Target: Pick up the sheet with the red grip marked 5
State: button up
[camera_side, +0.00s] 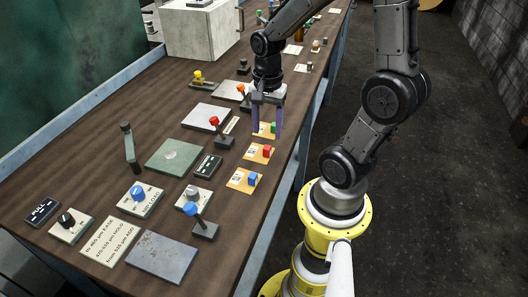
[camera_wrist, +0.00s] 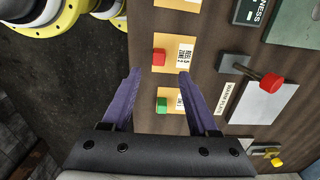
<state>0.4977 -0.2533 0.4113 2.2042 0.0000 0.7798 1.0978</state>
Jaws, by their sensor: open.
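The sheet with the red grip is a small orange-yellow card (camera_side: 253,150) near the table's right edge, with a red block (camera_side: 267,151) on it. In the wrist view the card (camera_wrist: 186,61) has a printed label with a 5, and the red block (camera_wrist: 159,57) lies just beyond the fingertips. My gripper (camera_side: 266,136) is open, with two purple fingers pointing down. In the side view it is over the neighbouring card with the green block (camera_side: 273,127). In the wrist view my gripper's tips (camera_wrist: 159,73) are apart and nothing is held; the green block (camera_wrist: 162,104) shows between the fingers.
A card with a blue block (camera_side: 252,180) lies nearer the camera in the same row. A red-knobbed lever (camera_side: 214,121) stands left of the row, beside a dark gauge box (camera_side: 208,166). The table's edge is close on the right. Bare wood separates the cards.

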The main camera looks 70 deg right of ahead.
aim_at(267, 147)
jog(key=shift+s+a+f, duration=0.1)
jog(key=shift+a+f, duration=0.05)
jog(key=shift+f, duration=1.2)
jog(key=shift+a+f, duration=0.1)
jog(key=shift+f, duration=1.25)
jog(key=shift+c, duration=0.3)
grip_shut()
